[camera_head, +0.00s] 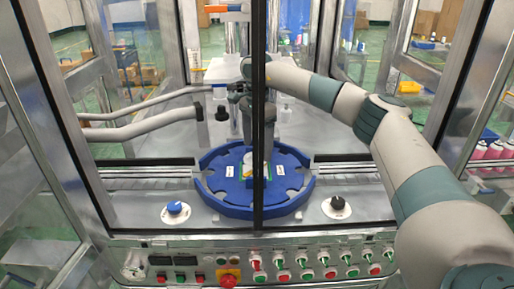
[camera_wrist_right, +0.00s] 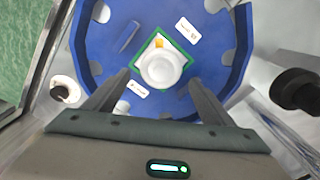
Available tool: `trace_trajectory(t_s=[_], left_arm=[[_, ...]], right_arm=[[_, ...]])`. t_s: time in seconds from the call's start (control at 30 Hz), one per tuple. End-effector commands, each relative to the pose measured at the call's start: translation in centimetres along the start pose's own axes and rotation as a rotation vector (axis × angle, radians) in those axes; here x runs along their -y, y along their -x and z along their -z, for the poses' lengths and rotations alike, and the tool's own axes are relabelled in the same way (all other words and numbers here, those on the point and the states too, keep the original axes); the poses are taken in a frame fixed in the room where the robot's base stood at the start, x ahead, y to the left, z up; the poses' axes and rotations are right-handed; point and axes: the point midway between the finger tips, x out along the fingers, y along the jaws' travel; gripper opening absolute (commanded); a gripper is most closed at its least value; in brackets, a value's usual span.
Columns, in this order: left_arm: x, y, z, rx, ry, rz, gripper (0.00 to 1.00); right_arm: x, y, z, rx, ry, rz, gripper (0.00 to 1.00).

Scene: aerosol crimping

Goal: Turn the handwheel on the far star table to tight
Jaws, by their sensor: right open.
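The blue star table (camera_head: 212,190) stands in the middle of the head view and also fills much of the right wrist view (camera_wrist_right: 95,40). At its centre is a white round handwheel (camera_wrist_right: 163,68) on a green-edged square, with an orange mark beside it. In the head view the handwheel (camera_head: 250,160) is partly hidden by my gripper and a frame post. My right gripper (camera_wrist_right: 160,80) is open over the table. Its fingers appear to either side of the handwheel; whether they touch it I cannot tell. My left gripper is not in view.
A dark vertical post (camera_head: 258,225) crosses the front of the table. A blue knob (camera_head: 174,208) and a black knob (camera_head: 337,203) flank the table. A button panel (camera_head: 300,262) runs along the front. Grey bent bars (camera_head: 150,124) reach in from the left.

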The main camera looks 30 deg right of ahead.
Motion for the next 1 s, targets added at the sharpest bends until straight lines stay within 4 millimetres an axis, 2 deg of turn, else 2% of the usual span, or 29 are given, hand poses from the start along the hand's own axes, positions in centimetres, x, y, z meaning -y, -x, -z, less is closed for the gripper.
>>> trace_trajectory(t_s=[0.1, 0.3, 0.6, 0.63, 0.7, 0.8, 1.0], left_arm=[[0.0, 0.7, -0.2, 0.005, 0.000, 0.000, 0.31], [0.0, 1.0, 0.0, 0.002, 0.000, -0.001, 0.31], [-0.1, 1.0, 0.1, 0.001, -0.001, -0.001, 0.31], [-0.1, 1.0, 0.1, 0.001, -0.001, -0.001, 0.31], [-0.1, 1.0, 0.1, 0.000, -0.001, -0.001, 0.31], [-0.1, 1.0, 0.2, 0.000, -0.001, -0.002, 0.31], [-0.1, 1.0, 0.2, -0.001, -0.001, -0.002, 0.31]], right_arm=[[-0.1, -1.3, 0.0, 0.000, -0.001, -0.002, 0.77], [0.0, -2.6, 0.1, -0.001, -0.001, 0.000, 0.77], [0.0, -2.8, 0.0, -0.001, 0.000, 0.001, 0.77], [0.0, -2.8, 0.0, 0.000, 0.000, 0.001, 0.72], [0.0, -2.8, 0.0, 0.000, 0.000, 0.001, 0.55], [0.0, -2.8, 0.0, 0.000, 0.000, 0.001, 0.35], [0.0, -2.8, 0.0, 0.000, -0.005, 0.001, 0.35]])
